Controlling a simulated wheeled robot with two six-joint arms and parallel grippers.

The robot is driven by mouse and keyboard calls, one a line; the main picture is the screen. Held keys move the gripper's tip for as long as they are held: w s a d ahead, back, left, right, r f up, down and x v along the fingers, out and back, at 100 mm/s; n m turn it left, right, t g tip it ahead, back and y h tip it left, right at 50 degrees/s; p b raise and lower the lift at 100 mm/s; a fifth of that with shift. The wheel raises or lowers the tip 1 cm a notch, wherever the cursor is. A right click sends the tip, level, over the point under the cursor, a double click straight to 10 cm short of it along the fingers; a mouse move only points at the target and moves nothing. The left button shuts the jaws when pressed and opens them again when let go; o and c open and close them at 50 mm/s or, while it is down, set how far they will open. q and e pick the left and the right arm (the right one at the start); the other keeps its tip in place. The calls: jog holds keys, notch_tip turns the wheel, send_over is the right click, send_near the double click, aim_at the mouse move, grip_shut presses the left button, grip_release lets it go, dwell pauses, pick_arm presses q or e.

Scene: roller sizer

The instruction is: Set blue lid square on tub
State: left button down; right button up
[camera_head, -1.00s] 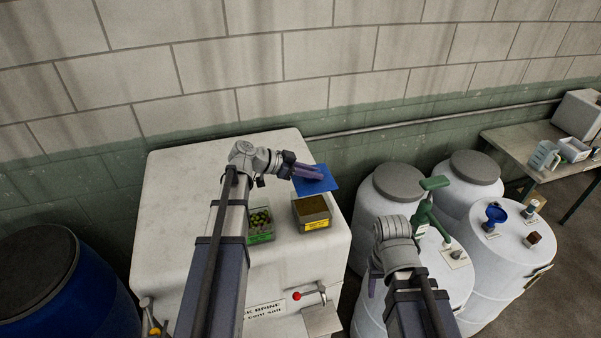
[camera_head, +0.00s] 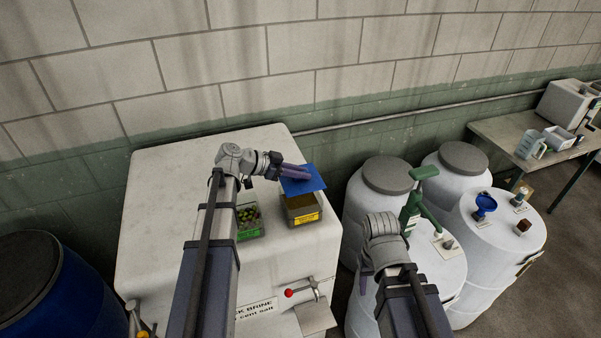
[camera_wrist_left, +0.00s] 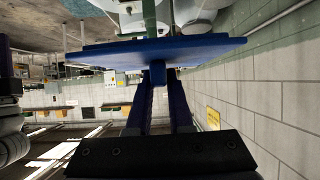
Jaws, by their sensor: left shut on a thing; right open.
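The blue lid (camera_head: 305,180) is a flat square plate, held above the far edge of a tub (camera_head: 302,213) with a yellow label. The tub stands on the white tank and its brown inside shows below the lid. My left gripper (camera_head: 294,173) is shut on the lid; in the left wrist view the fingers (camera_wrist_left: 158,95) close on a small block on the lid's (camera_wrist_left: 150,48) face. The lid looks slightly tilted and apart from the rim, though the exact gap cannot be told. My right gripper (camera_head: 365,282) is open and empty, low beside the tank; its fingers are partly hidden.
A second tub (camera_head: 250,228) with green and dark round things stands left of the labelled tub, near my left arm. The white tank top (camera_head: 160,215) is otherwise clear. A red-knobbed tap (camera_head: 300,291) is on its front. White drums (camera_head: 370,205) stand at right.

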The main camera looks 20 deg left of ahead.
aim_at(300, 187)
pick_arm(q)
jog(key=shift+f+b, duration=2.35)
jog(key=shift+f, duration=0.25)
jog(key=shift+f+b, duration=0.35)
dwell(0.4)
jog(key=c, duration=0.7)
grip_release()
jog(key=shift+c, duration=0.2)
jog(key=p+v, duration=0.3)
jog(key=v, duration=0.4)
jog(key=shift+d, duration=0.1)
jog(key=shift+s+a+r+p, duration=0.15)
jog(key=shift+s+a+p, duration=0.05)
jog(key=shift+a+p, duration=0.2)
